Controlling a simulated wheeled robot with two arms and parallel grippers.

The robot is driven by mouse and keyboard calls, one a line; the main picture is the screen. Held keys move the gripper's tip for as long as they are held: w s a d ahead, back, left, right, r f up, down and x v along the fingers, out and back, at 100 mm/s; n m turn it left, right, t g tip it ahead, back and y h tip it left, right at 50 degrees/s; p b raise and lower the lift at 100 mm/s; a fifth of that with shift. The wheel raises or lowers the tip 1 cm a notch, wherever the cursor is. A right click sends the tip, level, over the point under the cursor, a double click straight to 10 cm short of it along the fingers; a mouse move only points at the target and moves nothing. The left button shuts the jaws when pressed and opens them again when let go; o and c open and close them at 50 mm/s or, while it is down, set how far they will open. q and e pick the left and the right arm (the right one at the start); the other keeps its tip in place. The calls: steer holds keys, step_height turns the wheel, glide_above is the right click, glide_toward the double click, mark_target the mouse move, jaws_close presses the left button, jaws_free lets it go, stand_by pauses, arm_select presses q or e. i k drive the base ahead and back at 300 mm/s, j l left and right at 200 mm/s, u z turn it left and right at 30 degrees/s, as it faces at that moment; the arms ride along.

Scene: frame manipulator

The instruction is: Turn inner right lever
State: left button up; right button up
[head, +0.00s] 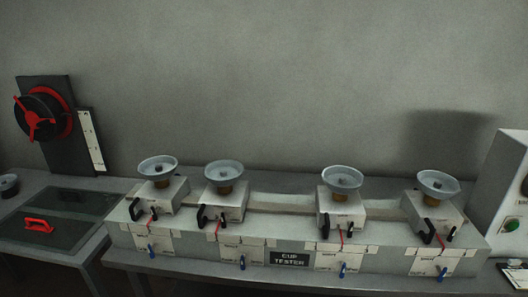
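A long grey cup tester (290,262) stands on the bench and carries four-sided units in a row, each topped by a round metal dish. The inner right unit (342,208) has a black lever (324,225) at its left front, a thin red part (341,238) at its front and a blue lever (342,270) on the panel below. The blue lever looks roughly upright. A smaller black piece also shows at the unit's right front. Neither of my grippers is in view.
The inner left unit (224,203), outer left unit (160,197) and outer right unit (433,212) have similar levers. A red-handled hatch (60,232) and red wheel (36,118) are at left. A white box (510,190) stands at right. The space above the tester is clear.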

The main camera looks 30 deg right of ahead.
mark_target(351, 224)
steer(key=z, duration=1.45)
